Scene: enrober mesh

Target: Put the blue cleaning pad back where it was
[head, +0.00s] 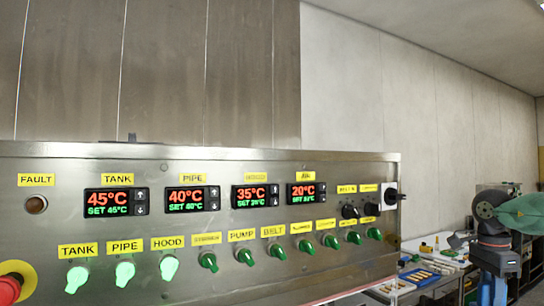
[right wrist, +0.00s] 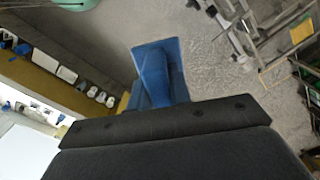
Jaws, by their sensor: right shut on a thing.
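My right gripper is shut on the pad, which hangs out over a grey floor. My left gripper is in no view.
A steel control panel (head: 225,226) with displays and green knobs fills the head view's front. A bench (head: 428,276) with small items stands at right. In the wrist view, a shelf with white items (right wrist: 67,75) lies left and metal framework (right wrist: 240,38) right.

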